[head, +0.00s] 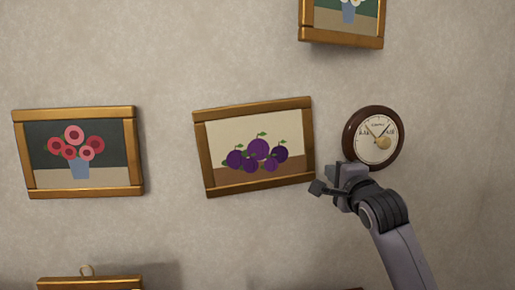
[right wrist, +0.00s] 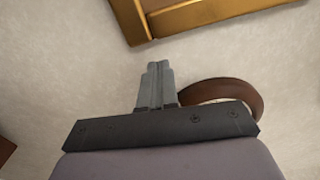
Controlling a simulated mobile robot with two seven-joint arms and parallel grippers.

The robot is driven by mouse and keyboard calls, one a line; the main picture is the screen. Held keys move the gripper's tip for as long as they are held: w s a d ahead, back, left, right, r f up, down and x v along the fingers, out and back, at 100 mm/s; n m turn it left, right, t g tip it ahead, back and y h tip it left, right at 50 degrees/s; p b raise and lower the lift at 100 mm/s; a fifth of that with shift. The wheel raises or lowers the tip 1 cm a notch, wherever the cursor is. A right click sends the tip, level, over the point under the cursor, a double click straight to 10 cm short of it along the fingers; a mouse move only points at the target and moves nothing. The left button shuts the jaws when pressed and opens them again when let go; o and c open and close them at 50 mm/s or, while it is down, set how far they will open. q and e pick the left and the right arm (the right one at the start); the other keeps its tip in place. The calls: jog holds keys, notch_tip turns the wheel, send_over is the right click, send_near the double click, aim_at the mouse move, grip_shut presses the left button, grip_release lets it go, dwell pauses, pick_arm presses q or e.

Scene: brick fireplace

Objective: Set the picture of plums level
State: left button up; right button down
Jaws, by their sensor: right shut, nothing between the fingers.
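The picture of plums (head: 253,104) hangs on the wall in the middle of the head view, in a gilded wooden frame. It is tilted, its right side higher than its left. My right gripper (head: 317,188) is shut and empty, close to the right of the frame's lower right corner; I cannot tell whether it touches. In the right wrist view the shut fingers (right wrist: 156,68) point at the wall with nothing between them. My left gripper is not in view.
A round brown-rimmed dial (head: 373,138) hangs just above my right gripper; its rim shows in the wrist view (right wrist: 228,86). A white-flower picture (head: 341,38) hangs above it. A red-flower picture (head: 75,113) hangs at left. Another frame (head: 90,283) shows at bottom left.

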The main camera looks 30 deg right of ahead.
jog(key=shift+w+a+p, duration=0.25)
jog(key=shift+w+a, duration=0.05)
jog(key=shift+a, duration=0.6)
jog(key=shift+w+a+p, duration=0.2)
jog(key=shift+w+a, duration=0.05)
jog(key=shift+a, duration=0.6)
dwell(1.8)
jog(key=shift+d, duration=0.1)
jog(key=shift+s+d, duration=0.3)
jog(key=shift+d, duration=0.6)
jog(key=p+v, duration=0.1)
jog(key=v, duration=0.7)
jog(key=shift+p, duration=0.4)
